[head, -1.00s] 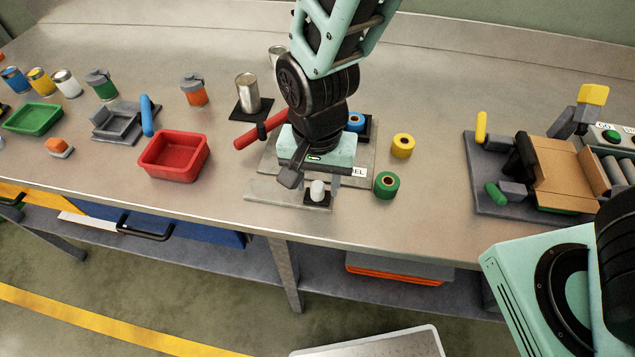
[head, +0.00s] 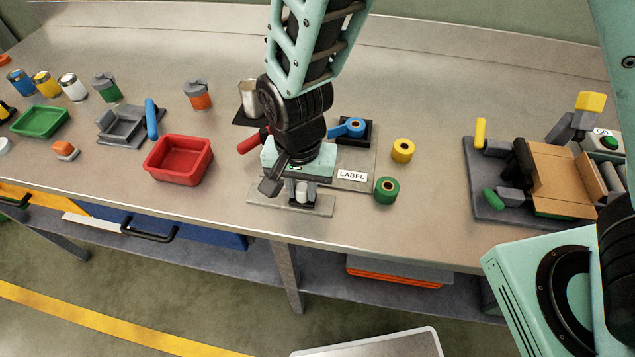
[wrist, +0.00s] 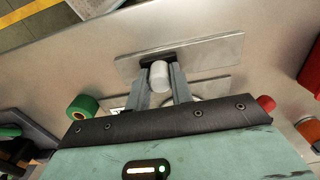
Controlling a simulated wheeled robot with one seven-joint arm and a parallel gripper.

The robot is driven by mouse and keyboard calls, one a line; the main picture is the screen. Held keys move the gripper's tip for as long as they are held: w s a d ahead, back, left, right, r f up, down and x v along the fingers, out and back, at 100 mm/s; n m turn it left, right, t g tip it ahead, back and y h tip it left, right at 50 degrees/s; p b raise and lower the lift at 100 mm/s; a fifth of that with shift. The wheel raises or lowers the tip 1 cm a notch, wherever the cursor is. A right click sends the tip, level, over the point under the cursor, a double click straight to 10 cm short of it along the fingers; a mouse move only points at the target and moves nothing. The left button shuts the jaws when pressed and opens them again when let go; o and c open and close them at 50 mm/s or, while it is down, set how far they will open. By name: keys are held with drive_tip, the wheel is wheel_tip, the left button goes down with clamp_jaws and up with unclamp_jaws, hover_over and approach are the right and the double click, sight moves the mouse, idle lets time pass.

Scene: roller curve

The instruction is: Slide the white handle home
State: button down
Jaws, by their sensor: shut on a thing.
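The white handle (head: 302,192) is a small white knob on a dark slider block, on a flat grey metal plate (head: 264,198) near the bench's front edge. It stands near the middle of the plate's length. My gripper (head: 301,187) points down and is shut on the white handle. In the wrist view, the white handle (wrist: 159,76) sits between the two grey fingers of my gripper (wrist: 160,80), with the plate (wrist: 213,54) beyond. The gripper's body hides part of the station behind, so I cannot see any end stop there.
A board with a "LABEL" tag (head: 352,176) lies behind the plate. A green roll (head: 387,190) and a yellow roll (head: 403,150) stand to the right. A red bar (head: 251,141) and a red bin (head: 180,160) are to the left. Bench in front is clear.

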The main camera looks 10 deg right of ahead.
drive_tip(key=w+a, duration=0.1)
drive_tip(key=a, duration=0.1)
drive_tip(key=w+a+p, duration=0.1)
drive_tip(key=a, duration=0.2)
drive_tip(key=w+a+p, duration=0.1)
drive_tip(key=a, duration=0.2)
drive_tip(key=shift+r, duration=0.1)
drive_tip(key=c, duration=1.2)
unclamp_jaws()
drive_tip(key=shift+c, duration=0.2)
wheel_tip(320, 180, up, 17)
drive_tip(key=b, duration=0.2)
drive_tip(key=shift+r+b, duration=0.15)
drive_tip(key=shift+b, duration=0.15)
